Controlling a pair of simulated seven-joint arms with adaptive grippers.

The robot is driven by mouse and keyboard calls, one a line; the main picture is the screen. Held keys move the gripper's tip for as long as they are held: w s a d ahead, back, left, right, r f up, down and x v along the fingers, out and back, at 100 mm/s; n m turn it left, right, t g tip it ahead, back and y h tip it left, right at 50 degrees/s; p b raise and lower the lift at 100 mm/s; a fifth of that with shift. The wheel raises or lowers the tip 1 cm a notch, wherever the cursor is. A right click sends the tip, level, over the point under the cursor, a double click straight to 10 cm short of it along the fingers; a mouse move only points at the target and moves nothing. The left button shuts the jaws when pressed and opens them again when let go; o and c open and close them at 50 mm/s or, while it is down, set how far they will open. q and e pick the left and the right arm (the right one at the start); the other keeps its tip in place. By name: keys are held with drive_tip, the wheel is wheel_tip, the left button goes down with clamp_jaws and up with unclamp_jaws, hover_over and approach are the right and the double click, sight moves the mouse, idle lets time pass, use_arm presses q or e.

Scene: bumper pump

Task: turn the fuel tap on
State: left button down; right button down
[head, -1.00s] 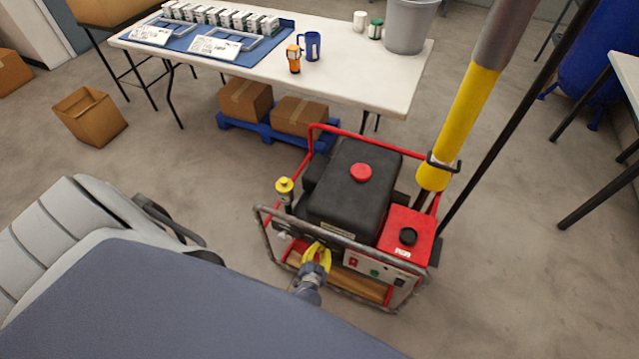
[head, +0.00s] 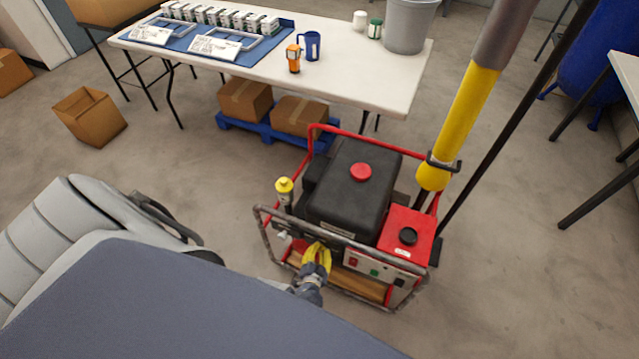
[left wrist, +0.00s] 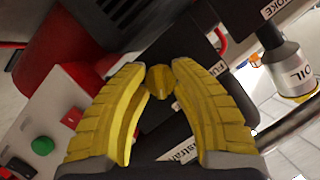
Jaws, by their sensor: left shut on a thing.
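The generator (head: 350,190) has a black tank with a red cap and a red-and-grey tube frame. My left gripper (head: 317,246) reaches its front, below the tank, with yellow fingers. In the left wrist view the left gripper (left wrist: 160,75) is shut on the fuel tap (left wrist: 160,83), a small dull-yellow rounded knob between the fingertips. A label starting "FU" (left wrist: 214,69) shows beside it. Most of the tap is hidden by the fingers, and its setting cannot be read. In the head view the tap is hidden. My right gripper is not in view.
A frame tube runs close to the gripper. The control panel (left wrist: 55,125) has a green button (left wrist: 42,146) and a red switch (left wrist: 71,117).

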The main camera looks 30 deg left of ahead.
use_arm(q)
drive_tip(key=c, duration=1)
unclamp_jaws()
drive_tip(key=shift+a, duration=0.1)
